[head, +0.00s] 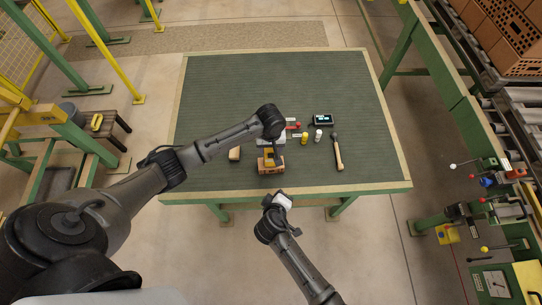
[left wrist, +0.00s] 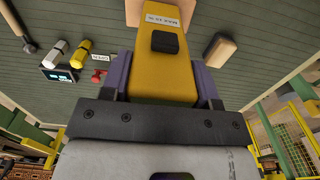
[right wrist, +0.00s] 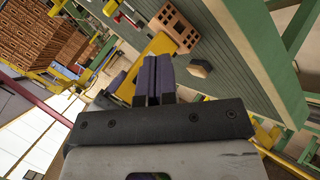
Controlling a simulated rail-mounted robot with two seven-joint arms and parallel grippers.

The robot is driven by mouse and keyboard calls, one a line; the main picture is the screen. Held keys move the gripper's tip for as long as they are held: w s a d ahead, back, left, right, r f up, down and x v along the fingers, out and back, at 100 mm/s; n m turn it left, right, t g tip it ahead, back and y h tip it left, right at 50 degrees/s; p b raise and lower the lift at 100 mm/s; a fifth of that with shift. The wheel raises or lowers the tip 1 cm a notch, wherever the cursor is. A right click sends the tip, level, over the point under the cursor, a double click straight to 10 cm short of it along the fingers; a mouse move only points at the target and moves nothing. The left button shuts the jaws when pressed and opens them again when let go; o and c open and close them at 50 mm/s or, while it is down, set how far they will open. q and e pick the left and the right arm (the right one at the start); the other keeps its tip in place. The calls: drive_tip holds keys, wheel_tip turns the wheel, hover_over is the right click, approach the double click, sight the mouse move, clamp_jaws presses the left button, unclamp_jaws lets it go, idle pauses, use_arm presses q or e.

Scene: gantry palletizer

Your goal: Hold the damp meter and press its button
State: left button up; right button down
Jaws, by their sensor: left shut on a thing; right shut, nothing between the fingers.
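The damp meter is yellow with a black button (left wrist: 165,42) on its face. In the left wrist view the meter's body (left wrist: 160,82) sits between the purple fingers of my left gripper (left wrist: 160,85), which is shut on it. In the head view my left gripper (head: 268,155) is over the table near its front edge, at a holed brick (head: 272,168). The brick also shows in the right wrist view (right wrist: 180,27). My right gripper (right wrist: 155,78) is shut and empty. In the head view it is just off the table's front edge, apart from the meter.
On the green table (head: 220,100) lie a small block (head: 234,153), a yellow bottle (head: 304,138), a white bottle (head: 318,135), a dark display (head: 323,119), red item (head: 293,126) and a hammer (head: 338,155). The table's left and back areas are clear.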

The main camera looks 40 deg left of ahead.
sight(271, 156)
drive_tip(key=shift+a+r+n+y, duration=0.15)
drive_tip(key=shift+a+r+y, duration=0.1)
drive_tip(key=shift+a+y, duration=0.25)
drive_tip(key=shift+a+r+n+y, duration=0.15)
drive_tip(key=shift+a+r+y, duration=0.1)
drive_tip(key=shift+a+y, duration=0.25)
drive_tip(key=shift+a, duration=0.1)
drive_tip(key=w+a, duration=0.6)
drive_tip(key=shift+w+a, duration=0.15)
idle(2.1)
drive_tip(key=shift+w+a, duration=0.25)
